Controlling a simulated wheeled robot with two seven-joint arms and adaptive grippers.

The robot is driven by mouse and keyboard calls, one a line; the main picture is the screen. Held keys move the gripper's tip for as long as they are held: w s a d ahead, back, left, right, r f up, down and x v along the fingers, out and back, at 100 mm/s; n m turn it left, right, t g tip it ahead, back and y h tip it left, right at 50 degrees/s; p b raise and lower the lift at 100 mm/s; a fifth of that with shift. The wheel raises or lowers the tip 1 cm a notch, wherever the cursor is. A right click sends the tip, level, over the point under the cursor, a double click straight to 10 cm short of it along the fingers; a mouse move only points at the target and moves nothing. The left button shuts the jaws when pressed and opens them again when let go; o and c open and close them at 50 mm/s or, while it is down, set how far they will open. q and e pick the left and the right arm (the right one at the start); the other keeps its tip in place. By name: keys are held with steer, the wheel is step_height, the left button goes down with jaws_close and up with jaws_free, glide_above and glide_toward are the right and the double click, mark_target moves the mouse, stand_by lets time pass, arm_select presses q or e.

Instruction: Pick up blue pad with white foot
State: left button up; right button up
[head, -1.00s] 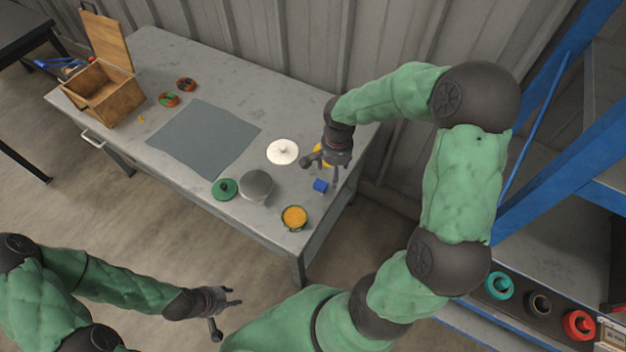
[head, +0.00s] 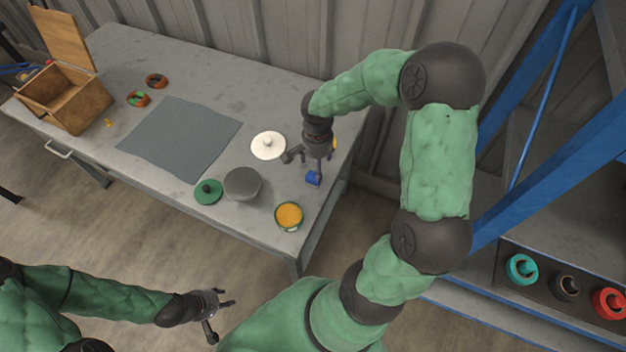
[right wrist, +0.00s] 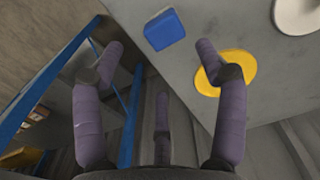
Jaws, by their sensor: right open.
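The blue pad (head: 313,179) lies on the grey table near its right end. In the right wrist view it is a blue rounded square (right wrist: 164,29) with a thin pale edge at its lower side; a white foot cannot be made out. My right gripper (head: 306,165) is open above the table, one finger overlapping the pad in the head view. In the right wrist view the pad is beyond the spread fingers (right wrist: 160,50), with nothing between them. My left gripper (head: 222,300) is away from the table at the lower left, fingers apart and empty.
A yellow disc (right wrist: 238,66) lies close to the pad. A white disc (head: 268,145), grey round piece (head: 242,183), green disc (head: 208,192) and orange-topped cup (head: 289,215) are nearby. A grey mat (head: 180,140) and wooden box (head: 65,98) are farther left. A blue-framed shelf stands right.

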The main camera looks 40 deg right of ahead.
mark_target(314, 176)
step_height(314, 176, down, 3)
steer(key=shift+f+b, duration=0.1)
steer(key=shift+b, duration=0.25)
steer(key=f, duration=0.1)
steer(key=f+b, duration=0.1)
steer(key=f, duration=0.1)
steer(key=f+b, duration=0.1)
steer(key=f, duration=0.1)
steer(key=shift+w+a, duration=0.3)
steer(key=c, duration=1.3)
